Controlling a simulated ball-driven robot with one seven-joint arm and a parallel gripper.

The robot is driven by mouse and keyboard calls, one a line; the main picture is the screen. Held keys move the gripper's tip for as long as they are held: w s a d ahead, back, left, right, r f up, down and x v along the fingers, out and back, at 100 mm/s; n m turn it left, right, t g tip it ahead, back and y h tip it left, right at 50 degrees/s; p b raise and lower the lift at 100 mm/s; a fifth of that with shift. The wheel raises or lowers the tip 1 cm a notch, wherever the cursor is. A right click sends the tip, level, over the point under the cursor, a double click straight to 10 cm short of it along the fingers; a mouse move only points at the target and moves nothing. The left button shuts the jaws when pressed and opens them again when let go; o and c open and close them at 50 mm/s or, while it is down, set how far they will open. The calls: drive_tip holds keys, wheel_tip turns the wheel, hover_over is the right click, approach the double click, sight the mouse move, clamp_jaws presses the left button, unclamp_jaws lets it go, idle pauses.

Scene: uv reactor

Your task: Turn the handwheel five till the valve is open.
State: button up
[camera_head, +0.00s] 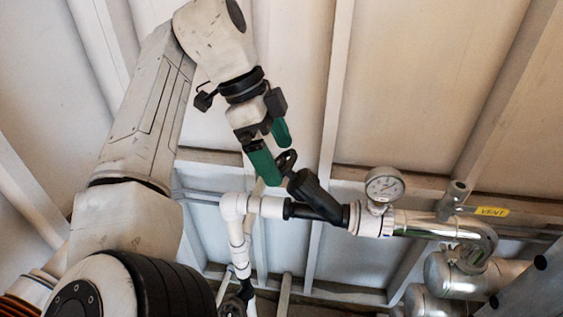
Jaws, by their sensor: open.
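A dark handwheel (287,159) sits at the upper end of a black angled valve body (318,196) in the pipe run. I see no number on it. My gripper (279,165) has two green fingers and comes down from above. The fingers are apart, one at the wheel's left and the other at its upper side. The wheel shows near and partly between the fingertips; I cannot tell whether they touch it. Part of the wheel is hidden by the near finger. The valve's inner state cannot be seen.
A pressure gauge (384,188) stands on the pipe right of the valve. A shiny curved pipe (445,227) leads to metal cylinders (450,280) at lower right. A yellow VENT label (492,211) is nearby. A white pipe (237,240) drops on the left. Ribbed wall panels lie behind.

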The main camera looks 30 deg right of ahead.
drive_tip(key=shift+x, duration=1.5)
drive_tip(key=shift+r, duration=0.1)
drive_tip(key=c, duration=1)
drive_tip(key=shift+o, duration=0.2)
drive_tip(key=shift+r+p, duration=0.1)
drive_tip(key=shift+p, duration=0.65)
